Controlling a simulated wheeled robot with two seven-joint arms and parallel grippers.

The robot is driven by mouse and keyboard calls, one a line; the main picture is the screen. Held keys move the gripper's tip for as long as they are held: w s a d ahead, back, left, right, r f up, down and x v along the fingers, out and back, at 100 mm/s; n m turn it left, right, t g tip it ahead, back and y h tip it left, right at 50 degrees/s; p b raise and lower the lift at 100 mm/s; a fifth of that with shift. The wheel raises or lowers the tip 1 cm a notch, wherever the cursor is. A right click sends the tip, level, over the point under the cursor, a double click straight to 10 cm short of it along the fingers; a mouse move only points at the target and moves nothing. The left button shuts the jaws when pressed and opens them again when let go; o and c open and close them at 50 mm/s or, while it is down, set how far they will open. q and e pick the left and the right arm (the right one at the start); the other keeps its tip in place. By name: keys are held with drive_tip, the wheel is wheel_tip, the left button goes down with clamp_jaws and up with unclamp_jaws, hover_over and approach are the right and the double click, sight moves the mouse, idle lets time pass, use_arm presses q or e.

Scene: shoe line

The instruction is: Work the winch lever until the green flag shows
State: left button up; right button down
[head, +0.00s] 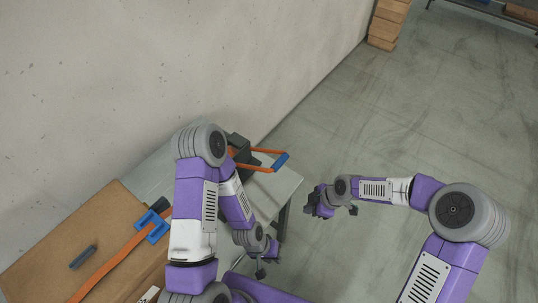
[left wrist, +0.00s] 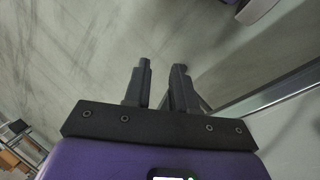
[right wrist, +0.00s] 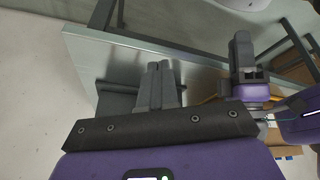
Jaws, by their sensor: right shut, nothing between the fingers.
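The winch has a dark body (head: 238,146) on the grey table, partly hidden by my left arm. Its lever (head: 262,168) has orange arms and a blue grip (head: 280,162) that points right over the table. No green flag is visible. My left gripper (head: 261,272) hangs below the table's front edge, clear of the lever; in the left wrist view its fingers (left wrist: 160,85) stand apart with nothing between them. My right gripper (head: 314,209) is right of the table corner, apart from the lever; its fingers (right wrist: 160,82) are together and empty.
An orange strap (head: 105,268) with a blue piece (head: 152,226) runs over a brown board (head: 45,237) at left. A dark small tool (head: 83,256) lies there. A wall rises behind the table (head: 283,187). Open floor (head: 400,115) lies to the right, with stacked boxes (head: 388,22) far off.

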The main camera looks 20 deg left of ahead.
use_arm(q)
drive_tip(key=shift+f+b, duration=0.5)
drive_tip(key=shift+f, duration=0.15)
clamp_jaws()
drive_tip(key=shift+f+b, duration=0.3)
drive_tip(key=shift+b, duration=0.05)
use_arm(e)
drive_tip(key=s+d+f+m, duration=1.2)
drive_tip(key=s+f+m, duration=0.2)
drive_tip(key=m, duration=0.9)
drive_tip(key=shift+s+d+t+h, duration=0.15)
drive_tip(key=shift+s+t+h, duration=0.15)
drive_tip(key=shift+s, duration=0.85)
drive_tip(key=shift+f, duration=0.1)
